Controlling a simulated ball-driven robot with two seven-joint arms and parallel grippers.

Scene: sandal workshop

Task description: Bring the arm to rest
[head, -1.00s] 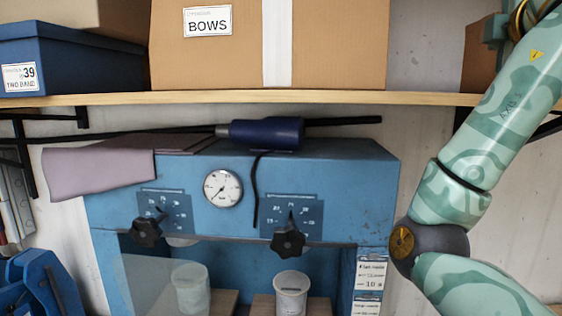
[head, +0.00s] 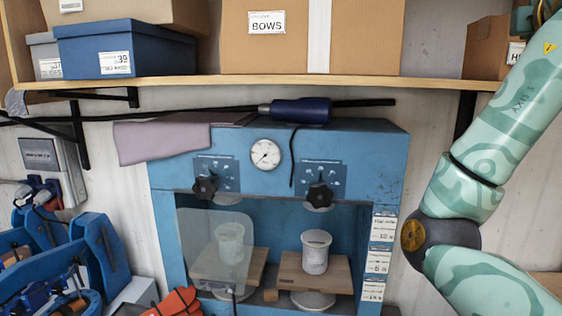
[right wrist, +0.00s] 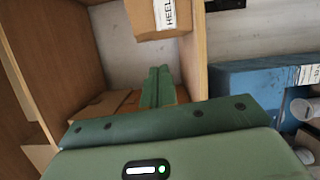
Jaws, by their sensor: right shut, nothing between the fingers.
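My right arm (head: 465,190) comes in from the upper right of the head view and bends at a dark elbow joint beside the blue press. Its gripper lies outside the head view. In the right wrist view the right gripper (right wrist: 158,78) shows its green fingers together, with nothing between them. They point toward a wooden shelf unit with cardboard boxes. My left arm and gripper are not in view.
The blue press (head: 375,150) stands in the middle, holding white cups (head: 316,252) on wooden boards. A wooden shelf (head: 240,84) with boxes runs above it. In the right wrist view, a HEEL-labelled box (right wrist: 150,18) is above the fingers.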

